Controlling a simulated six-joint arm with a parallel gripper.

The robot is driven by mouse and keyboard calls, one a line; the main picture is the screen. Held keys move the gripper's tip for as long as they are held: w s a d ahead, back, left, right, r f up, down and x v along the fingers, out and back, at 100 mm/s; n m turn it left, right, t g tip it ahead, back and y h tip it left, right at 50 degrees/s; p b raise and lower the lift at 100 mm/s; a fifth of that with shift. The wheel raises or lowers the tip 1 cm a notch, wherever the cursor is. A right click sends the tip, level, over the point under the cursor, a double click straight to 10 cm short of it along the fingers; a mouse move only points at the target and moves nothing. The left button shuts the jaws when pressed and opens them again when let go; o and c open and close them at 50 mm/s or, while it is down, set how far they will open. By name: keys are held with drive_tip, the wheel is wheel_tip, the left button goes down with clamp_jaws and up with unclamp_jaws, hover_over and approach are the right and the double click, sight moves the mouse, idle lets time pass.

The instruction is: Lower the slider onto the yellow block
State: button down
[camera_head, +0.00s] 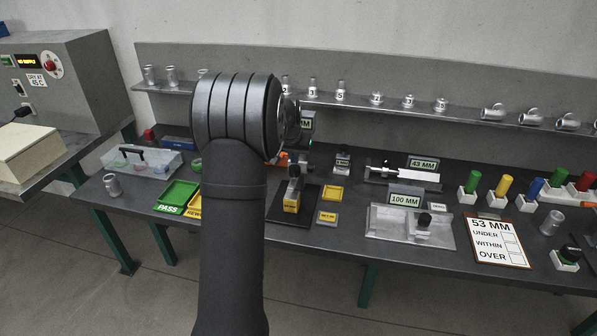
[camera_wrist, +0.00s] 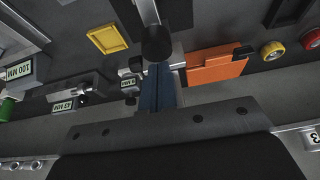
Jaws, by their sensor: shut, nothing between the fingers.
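The gauge stand with its slider (camera_head: 294,184) stands on a dark base just right of my arm in the head view. The yellow block (camera_head: 291,206) sits low at the front of that stand. In the wrist view a round black knob (camera_wrist: 157,45) on a metal bar shows just beyond my fingertips; the yellow block cannot be made out there. My gripper (camera_wrist: 156,72) is shut and empty, its blue-grey fingers close to the knob; I cannot tell whether they touch.
An orange box (camera_wrist: 215,68) lies right of my fingers in the wrist view. A small yellow tray (camera_head: 332,193) is right of the stand. The 100 MM fixture (camera_head: 405,222) and the 53 MM board (camera_head: 497,241) stand farther right. A green PASS tray (camera_head: 178,194) is at left.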

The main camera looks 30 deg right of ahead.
sight(294, 168)
drive_tip(key=shift+f, duration=0.1)
drive_tip(key=shift+f, duration=1.35)
drive_tip(key=shift+f, duration=0.8)
idle(0.9)
drive_tip(key=shift+r, duration=4.35)
drive_tip(key=shift+f, duration=3.8)
